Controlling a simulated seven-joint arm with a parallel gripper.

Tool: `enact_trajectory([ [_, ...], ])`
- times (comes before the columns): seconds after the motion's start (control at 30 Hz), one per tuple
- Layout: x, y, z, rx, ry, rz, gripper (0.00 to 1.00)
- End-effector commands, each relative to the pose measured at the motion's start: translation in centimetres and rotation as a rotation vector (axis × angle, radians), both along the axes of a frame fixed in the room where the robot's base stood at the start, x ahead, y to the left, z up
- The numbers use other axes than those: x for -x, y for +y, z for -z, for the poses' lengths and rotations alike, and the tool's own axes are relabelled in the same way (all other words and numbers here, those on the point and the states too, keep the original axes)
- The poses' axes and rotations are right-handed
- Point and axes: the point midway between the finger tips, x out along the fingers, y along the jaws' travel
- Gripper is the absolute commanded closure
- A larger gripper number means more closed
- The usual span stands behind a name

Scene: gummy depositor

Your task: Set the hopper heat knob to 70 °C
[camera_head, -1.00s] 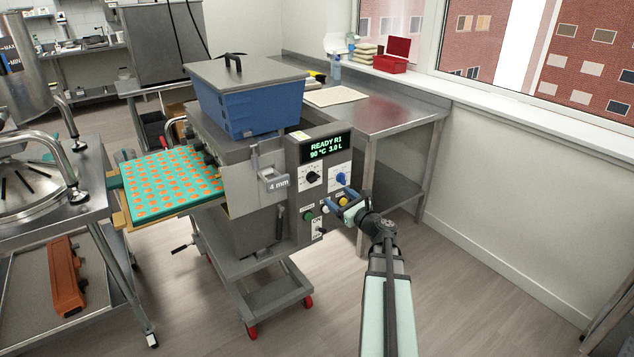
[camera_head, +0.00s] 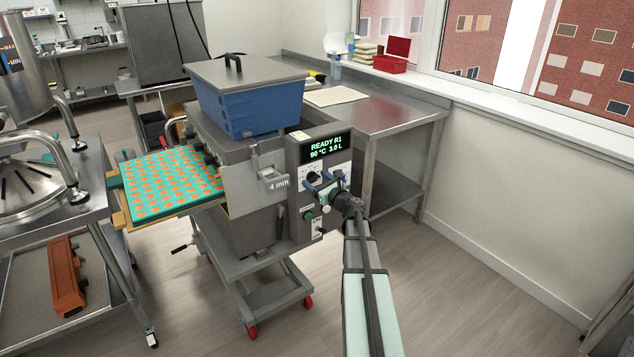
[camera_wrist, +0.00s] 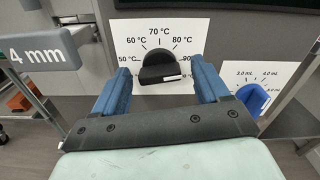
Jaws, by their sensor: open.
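The black hopper heat knob (camera_wrist: 158,68) sits on a white dial (camera_wrist: 140,40) marked from 50 °C through 70 °C at the top to 90 °C at the right. Its white mark is at the lower right, toward the 90 °C side. The display (camera_head: 325,146) on the depositor's control panel reads "READY R1" and 90 °C. My gripper (camera_wrist: 160,74) is open, with one blue finger to the left and one to the right of the knob as seen in the wrist view. I cannot tell contact. In the head view my gripper (camera_head: 320,184) partly covers the knob.
A blue volume knob (camera_wrist: 253,98) is just right of my right finger. A 4 mm tag (camera_wrist: 40,50) juts out at the left. A green button (camera_head: 307,215) and a switch (camera_head: 319,231) are below. Open floor lies right of the depositor.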

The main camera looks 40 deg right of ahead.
Motion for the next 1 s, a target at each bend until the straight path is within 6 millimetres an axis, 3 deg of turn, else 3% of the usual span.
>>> enact_trajectory([
  [0.3, -0.12, 0.00, 0.00, 0.000, 0.000, 0.000, 0.27],
  [0.87, -0.11, -0.02, 0.00, 0.000, 0.000, 0.000, 0.80],
  [1.0, -0.11, -0.03, 0.00, 0.003, 0.000, 0.001, 0.82],
])
